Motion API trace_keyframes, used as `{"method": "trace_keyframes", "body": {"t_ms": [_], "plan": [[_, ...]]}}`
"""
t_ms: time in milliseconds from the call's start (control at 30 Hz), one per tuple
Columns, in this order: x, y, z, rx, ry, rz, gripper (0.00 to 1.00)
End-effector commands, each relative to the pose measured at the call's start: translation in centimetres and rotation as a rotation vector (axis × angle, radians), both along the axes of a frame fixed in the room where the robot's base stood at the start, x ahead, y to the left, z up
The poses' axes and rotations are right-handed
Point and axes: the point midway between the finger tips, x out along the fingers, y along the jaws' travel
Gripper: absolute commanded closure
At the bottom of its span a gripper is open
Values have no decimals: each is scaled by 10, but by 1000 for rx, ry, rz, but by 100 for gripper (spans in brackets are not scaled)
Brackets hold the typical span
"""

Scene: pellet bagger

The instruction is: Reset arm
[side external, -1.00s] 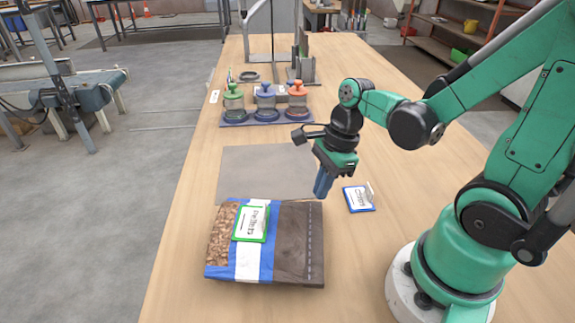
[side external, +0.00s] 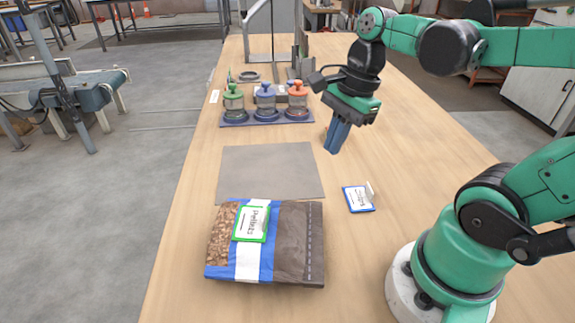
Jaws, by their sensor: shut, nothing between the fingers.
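My gripper (side external: 333,148) is shut and empty, held above the wooden table to the right of the grey mat, its blue fingers pointing down and slightly left. A pellet bag (side external: 295,240) lies flat at the front of the table. It has a brown body, a blue and white band, and a green-edged label (side external: 251,224) on top. My gripper is apart from the bag, behind and to the right of it.
A blue-edged card (side external: 357,199) with a small upright tab lies right of the bag. The grey mat (side external: 268,172) is bare. Behind it, a rack (side external: 267,118) holds green, blue and orange-topped jars. A conveyor (side external: 75,93) stands at the left, off the table.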

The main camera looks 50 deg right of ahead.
Motion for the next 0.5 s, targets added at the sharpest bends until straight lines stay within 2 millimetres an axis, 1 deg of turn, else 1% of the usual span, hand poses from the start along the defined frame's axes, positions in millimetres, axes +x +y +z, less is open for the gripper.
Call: {"method": "trace_keyframes", "body": {"t_ms": [167,200,300,400,500], "plan": [[14,14,-7,-243,-218,599,100],[17,17,-7,-313,-266,748,100],[25,25,-7,-483,-363,1089,100],[31,32,-6,-634,-427,1357,100],[35,38,-5,-741,-462,1533,100]]}}
